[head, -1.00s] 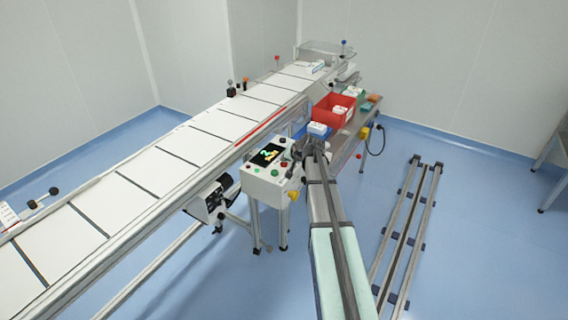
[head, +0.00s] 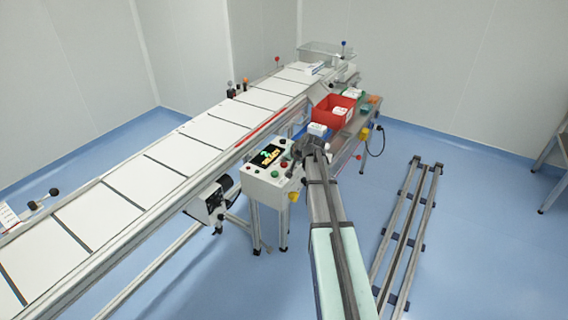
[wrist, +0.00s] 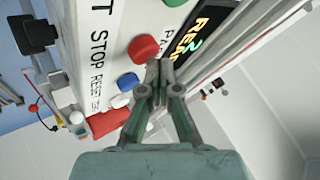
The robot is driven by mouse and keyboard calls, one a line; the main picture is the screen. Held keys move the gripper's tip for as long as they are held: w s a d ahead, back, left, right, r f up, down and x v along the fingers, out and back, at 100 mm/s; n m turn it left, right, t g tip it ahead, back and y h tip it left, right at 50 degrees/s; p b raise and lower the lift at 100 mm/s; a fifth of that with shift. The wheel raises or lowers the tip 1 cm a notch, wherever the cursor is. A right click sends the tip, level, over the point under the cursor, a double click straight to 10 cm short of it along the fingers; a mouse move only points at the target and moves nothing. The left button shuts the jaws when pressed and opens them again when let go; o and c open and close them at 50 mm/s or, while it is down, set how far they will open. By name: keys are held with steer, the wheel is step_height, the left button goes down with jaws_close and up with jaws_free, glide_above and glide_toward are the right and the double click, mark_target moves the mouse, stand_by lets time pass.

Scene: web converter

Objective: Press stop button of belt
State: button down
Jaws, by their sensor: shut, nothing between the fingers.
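The control box (head: 262,190) stands beside the belt, with a dark screen and several coloured buttons on top. In the wrist view, a red button (wrist: 143,48) lines up with the printed word STOP on the white panel (wrist: 80,40). A blue button (wrist: 127,82) and a white button (wrist: 121,100) are beside it, near the word RESET. My gripper (wrist: 158,72) is shut and empty, its tips close to the red button's right side in this view. I cannot tell whether they touch. In the head view, my gripper (head: 306,150) is at the box's far right corner.
The conveyor belt (head: 170,150) runs along the left of the box. A red bin (head: 333,110) and a blue bin with a white box stand on a side table beyond my gripper. Floor rails (head: 408,235) lie on the right.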

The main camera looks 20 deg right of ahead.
steer(key=shift+r, duration=0.5)
steer(key=shift+r+p, duration=1.2)
steer(key=shift+r, duration=1.3)
